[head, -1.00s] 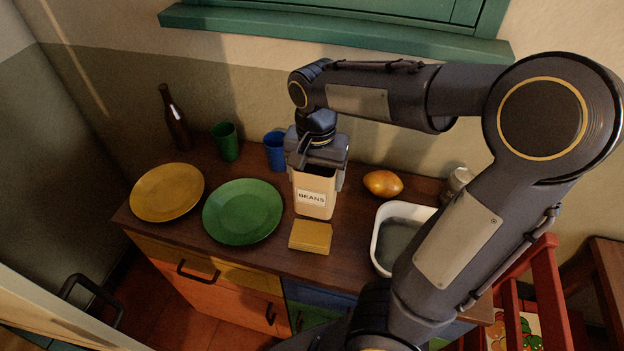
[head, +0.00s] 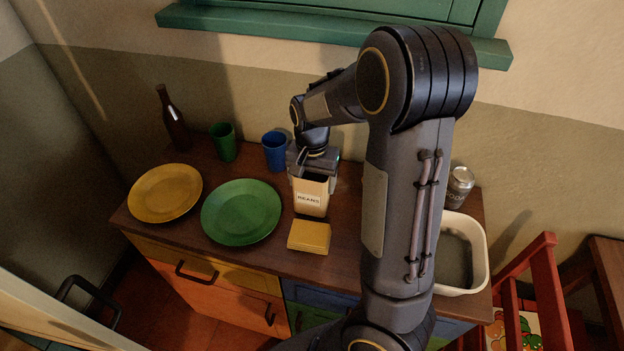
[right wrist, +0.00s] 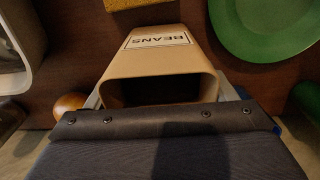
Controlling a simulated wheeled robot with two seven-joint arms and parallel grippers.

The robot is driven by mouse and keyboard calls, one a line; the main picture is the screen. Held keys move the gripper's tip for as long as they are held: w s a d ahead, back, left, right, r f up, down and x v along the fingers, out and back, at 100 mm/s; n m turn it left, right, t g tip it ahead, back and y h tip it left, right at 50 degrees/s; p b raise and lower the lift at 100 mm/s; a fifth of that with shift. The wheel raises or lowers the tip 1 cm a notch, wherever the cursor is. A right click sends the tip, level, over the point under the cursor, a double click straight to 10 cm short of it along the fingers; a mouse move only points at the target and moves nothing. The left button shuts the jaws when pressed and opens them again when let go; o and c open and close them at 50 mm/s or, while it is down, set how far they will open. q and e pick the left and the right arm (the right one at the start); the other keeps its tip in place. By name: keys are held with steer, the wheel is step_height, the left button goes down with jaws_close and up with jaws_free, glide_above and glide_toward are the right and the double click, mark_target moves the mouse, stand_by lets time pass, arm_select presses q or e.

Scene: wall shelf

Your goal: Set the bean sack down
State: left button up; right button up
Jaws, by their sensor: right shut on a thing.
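The bean sack (head: 311,197) is a tan, open-topped container with a white BEANS label. It stands upright at the counter (head: 270,256), behind a yellow block. My right gripper (head: 313,172) is shut on its upper part from above. In the right wrist view the bean sack (right wrist: 158,72) sits between the fingers, its dark open mouth toward the camera. Its base looks to be on or very close to the wood; I cannot tell if it touches. My left gripper is not in view.
A yellow block (head: 309,237) lies just in front of the sack. A green plate (head: 241,211) and yellow plate (head: 165,192) are at left. A blue cup (head: 275,151), green cup (head: 223,142) and bottle (head: 173,118) stand behind. A white basin (head: 474,247) and can (head: 459,186) are at right.

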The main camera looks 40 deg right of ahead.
steer(key=shift+f, duration=0.15)
steer(key=o, duration=1.3)
